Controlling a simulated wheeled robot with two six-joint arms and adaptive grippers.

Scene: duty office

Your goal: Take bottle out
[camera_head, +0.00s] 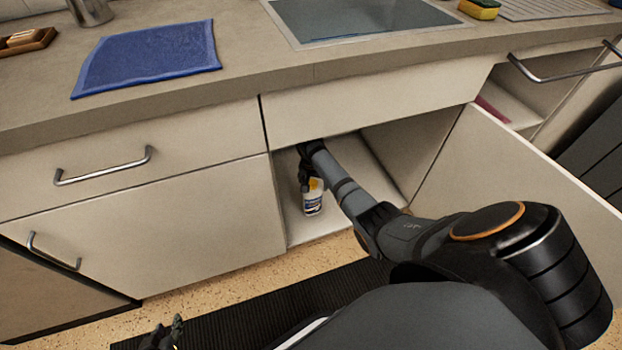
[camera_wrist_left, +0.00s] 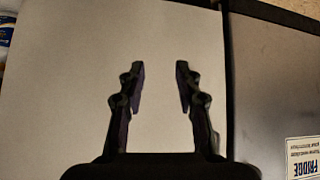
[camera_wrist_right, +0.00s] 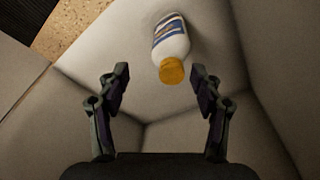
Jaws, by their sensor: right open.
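A white bottle (camera_head: 313,200) with a yellow-orange cap and a blue label stands inside the open cabinet under the sink (camera_head: 294,225). In the right wrist view the bottle (camera_wrist_right: 172,46) lies ahead of and between the open fingers, cap toward me, with space around it. My right gripper (camera_wrist_right: 159,80) is open and empty inside the cabinet; in the head view its arm partly hides it. My left gripper (camera_wrist_left: 157,75) is open and empty, facing a pale panel. Only its tips show low in the head view (camera_head: 165,335).
The cabinet door (camera_head: 520,190) stands open on the right. A drawer (camera_head: 510,95) at far right is pulled out. The counter holds a blue cloth (camera_head: 150,57), a sink (camera_head: 350,18), a sponge (camera_head: 480,9) and a tray (camera_head: 25,42). A dark mat (camera_head: 250,310) lies on the floor.

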